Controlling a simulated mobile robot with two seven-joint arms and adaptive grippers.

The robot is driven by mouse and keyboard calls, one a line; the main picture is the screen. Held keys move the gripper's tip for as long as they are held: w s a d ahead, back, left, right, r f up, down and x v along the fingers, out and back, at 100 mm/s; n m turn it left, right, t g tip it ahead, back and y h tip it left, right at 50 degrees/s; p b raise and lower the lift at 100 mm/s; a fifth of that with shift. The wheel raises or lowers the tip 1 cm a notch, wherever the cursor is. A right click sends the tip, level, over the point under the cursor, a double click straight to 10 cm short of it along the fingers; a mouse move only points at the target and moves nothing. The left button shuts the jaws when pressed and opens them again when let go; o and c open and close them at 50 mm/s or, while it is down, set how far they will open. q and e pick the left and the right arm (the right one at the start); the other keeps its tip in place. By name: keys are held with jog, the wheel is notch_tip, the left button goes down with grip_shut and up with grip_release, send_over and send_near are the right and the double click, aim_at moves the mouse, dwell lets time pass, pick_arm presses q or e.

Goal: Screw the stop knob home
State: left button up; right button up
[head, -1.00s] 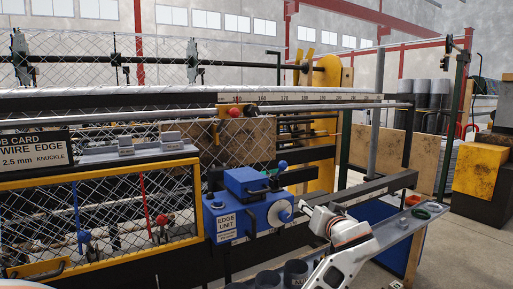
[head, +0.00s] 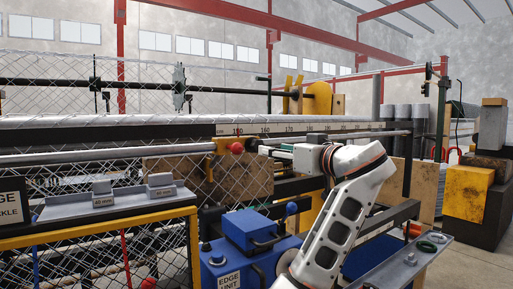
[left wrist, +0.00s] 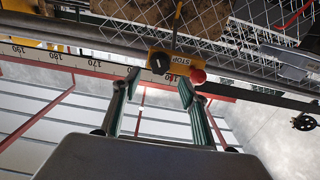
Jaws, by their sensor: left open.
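The stop is a yellow block (left wrist: 177,68) marked STOP, on the rail by the number scale. It carries a black round knob (left wrist: 159,63) and a red ball knob (left wrist: 198,76). In the head view the red ball (head: 237,147) shows in front of the yellow block (head: 222,146). My left gripper (left wrist: 160,83) is open. Its fingertips lie just short of the stop, with the black knob between them in the picture and the red ball beside one finger. In the head view the gripper (head: 268,151) points left at the stop. Contact cannot be told. My right gripper is not in view.
A long bar (head: 110,156) and the scale rail (head: 290,128) run across the machine. Chain-link mesh (head: 60,75) stands behind. A grey shelf (head: 408,262) holding small parts is at lower right.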

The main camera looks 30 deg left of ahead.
aim_at(257, 146)
pick_arm(q)
jog(key=p+x, duration=0.2)
jog(key=x, duration=0.5)
jog(key=shift+a, duration=0.25)
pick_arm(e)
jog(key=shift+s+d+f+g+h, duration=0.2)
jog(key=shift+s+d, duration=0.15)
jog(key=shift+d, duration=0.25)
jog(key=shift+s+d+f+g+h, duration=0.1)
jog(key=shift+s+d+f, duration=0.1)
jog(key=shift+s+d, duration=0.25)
pick_arm(q)
jog(key=shift+w, duration=0.1)
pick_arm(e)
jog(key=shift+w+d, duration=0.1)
pick_arm(q)
jog(key=c, duration=1.1)
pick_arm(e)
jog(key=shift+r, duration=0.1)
